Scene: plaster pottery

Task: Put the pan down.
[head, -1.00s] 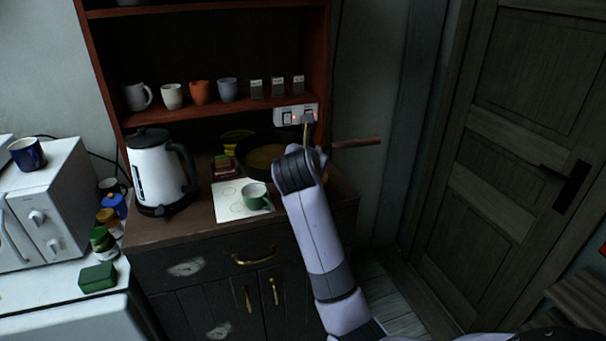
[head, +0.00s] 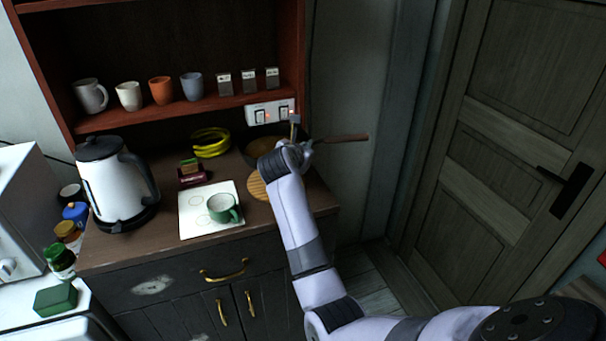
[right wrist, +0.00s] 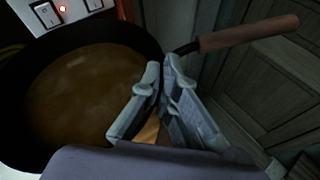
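The dark pan (head: 257,147), with something brown in it, is at the back right of the counter below the power strip. Its wooden handle (head: 343,138) points right. My right gripper (head: 293,145) covers part of the pan. In the right wrist view the pan (right wrist: 75,100) fills the left side. There my right gripper's fingertips (right wrist: 160,68) are close together at the pan's edge near the handle's root, seemingly shut on it. A round wooden board (head: 257,187) shows in front of the pan, left of my arm. I cannot tell whether the pan's underside touches anything. My left gripper is out of view.
A white sheet (head: 190,226) with a green cup (head: 222,208) lies left of the board. Bananas (head: 211,142) and a small dark red box (head: 192,176) stand behind it. A white kettle (head: 115,185) is at the left. The power strip (head: 268,112) is close behind the pan.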

